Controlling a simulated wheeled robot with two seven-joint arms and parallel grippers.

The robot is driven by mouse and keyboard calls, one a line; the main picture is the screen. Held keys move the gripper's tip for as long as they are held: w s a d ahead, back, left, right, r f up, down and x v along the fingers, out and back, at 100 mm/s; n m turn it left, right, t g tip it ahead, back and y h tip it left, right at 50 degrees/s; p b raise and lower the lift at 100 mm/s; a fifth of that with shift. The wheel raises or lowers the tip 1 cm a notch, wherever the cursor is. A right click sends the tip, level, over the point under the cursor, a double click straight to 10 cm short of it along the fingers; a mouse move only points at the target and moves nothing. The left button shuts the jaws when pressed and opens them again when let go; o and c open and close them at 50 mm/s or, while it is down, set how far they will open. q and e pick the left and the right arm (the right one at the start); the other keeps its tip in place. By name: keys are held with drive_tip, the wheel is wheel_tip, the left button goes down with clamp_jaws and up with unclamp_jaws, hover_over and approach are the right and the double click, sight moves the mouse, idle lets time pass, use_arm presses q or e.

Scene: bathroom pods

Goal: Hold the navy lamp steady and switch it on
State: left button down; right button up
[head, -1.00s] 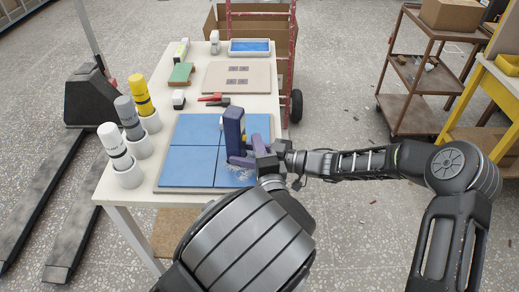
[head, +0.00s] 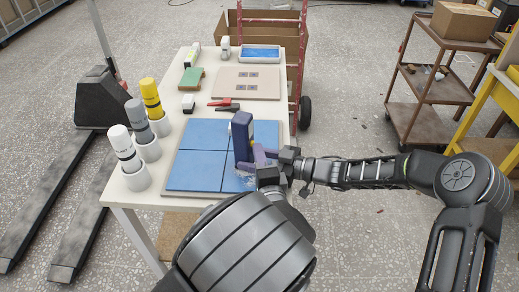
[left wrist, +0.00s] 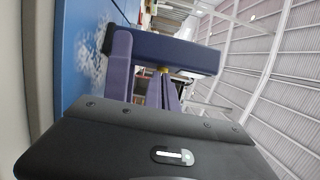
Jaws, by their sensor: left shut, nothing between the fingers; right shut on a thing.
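The navy lamp (head: 241,138) stands upright on the right side of the blue tiled mat (head: 192,170). In the left wrist view the lamp (left wrist: 172,50) lies sideways in the picture, with a small yellow part on its side. My left gripper (head: 260,155) is shut and empty, its purple fingers close beside the lamp's right side. They also show in the left wrist view (left wrist: 165,92), near the yellow part; I cannot tell if they touch it. My right gripper (head: 248,166) is shut on the lamp low down; its fingers are partly hidden among the crowded wrists.
White, grey and yellow-topped bottles (head: 150,98) stand in cups along the table's left edge. Red and black clips (head: 223,104), a green block (head: 191,80), a beige board (head: 248,83) and a blue tray (head: 260,54) lie farther back. A brown shelf cart (head: 432,84) stands right.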

use_arm(q)
drive_tip(key=v, duration=0.8)
drive_tip(key=shift+s+d, duration=0.25)
drive_tip(key=shift+s, duration=0.1)
drive_tip(key=shift+r, duration=0.1)
